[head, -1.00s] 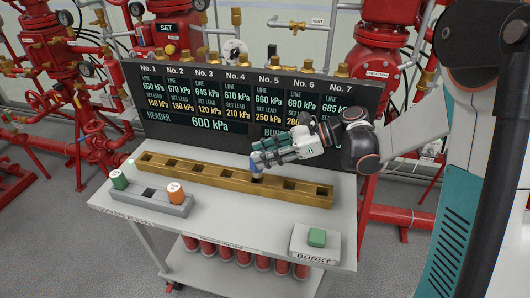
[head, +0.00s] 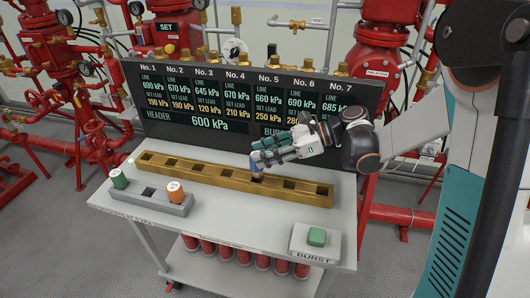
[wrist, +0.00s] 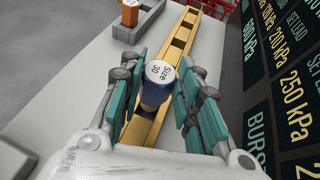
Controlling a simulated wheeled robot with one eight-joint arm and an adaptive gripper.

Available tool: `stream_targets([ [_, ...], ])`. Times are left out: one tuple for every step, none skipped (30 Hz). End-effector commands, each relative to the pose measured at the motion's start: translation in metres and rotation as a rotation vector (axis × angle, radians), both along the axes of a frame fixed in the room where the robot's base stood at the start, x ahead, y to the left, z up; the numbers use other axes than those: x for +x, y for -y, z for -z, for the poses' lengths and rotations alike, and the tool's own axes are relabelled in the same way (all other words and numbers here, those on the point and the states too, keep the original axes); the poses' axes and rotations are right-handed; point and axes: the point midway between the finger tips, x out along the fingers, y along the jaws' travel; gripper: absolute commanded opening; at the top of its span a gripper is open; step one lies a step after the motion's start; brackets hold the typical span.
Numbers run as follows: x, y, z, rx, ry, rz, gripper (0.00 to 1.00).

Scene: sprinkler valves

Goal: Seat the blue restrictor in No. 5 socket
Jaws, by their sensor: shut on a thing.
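The blue restrictor (wrist: 154,96) has a white top marked "Size 30" and sits between my finger pads in the wrist view. My gripper (head: 262,158) is shut on it, above the fifth opening from the left in the brass bar (head: 212,178). In the head view my fingers hide most of the restrictor, and only its lower part shows at the No. 5 socket. It looks about upright. Whether its lower end is inside the socket or just over it, I cannot tell.
A grey holder (head: 148,202) carries a green restrictor (head: 118,178) and an orange restrictor (head: 175,192), with an empty hole between them. A green BURST button (head: 316,237) stands at the front right. The display board (head: 250,105) rises close behind the bar.

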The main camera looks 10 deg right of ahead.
Motion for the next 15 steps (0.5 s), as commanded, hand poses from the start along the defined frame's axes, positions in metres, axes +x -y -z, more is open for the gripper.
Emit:
stream_targets([
  [0.000, 0.000, 0.001, 0.000, 0.000, 0.000, 0.06],
  [0.000, 0.000, 0.002, 0.000, 0.000, 0.000, 0.06],
  [0.000, 0.000, 0.003, 0.000, 0.000, 0.000, 0.06],
  [0.000, 0.000, 0.004, 0.000, 0.000, 0.000, 0.06],
  [0.000, 0.000, 0.004, 0.000, 0.000, 0.000, 0.06],
  [0.000, 0.000, 0.005, 0.000, 0.000, 0.000, 0.06],
  [0.000, 0.000, 0.006, 0.000, 0.000, 0.000, 0.06],
  [0.000, 0.000, 0.007, 0.000, 0.000, 0.000, 0.06],
  [0.000, 0.000, 0.008, 0.000, 0.000, 0.000, 0.06],
  [0.000, 0.000, 0.008, 0.000, 0.000, 0.000, 0.06],
  [0.000, 0.000, 0.009, 0.000, 0.000, 0.000, 0.06],
  [0.000, 0.000, 0.010, 0.000, 0.000, 0.000, 0.06],
  [0.000, 0.000, 0.011, 0.000, 0.000, 0.000, 0.06],
  [0.000, 0.000, 0.011, 0.000, 0.000, 0.000, 0.06],
  [0.000, 0.000, 0.012, 0.000, 0.000, 0.000, 0.06],
])
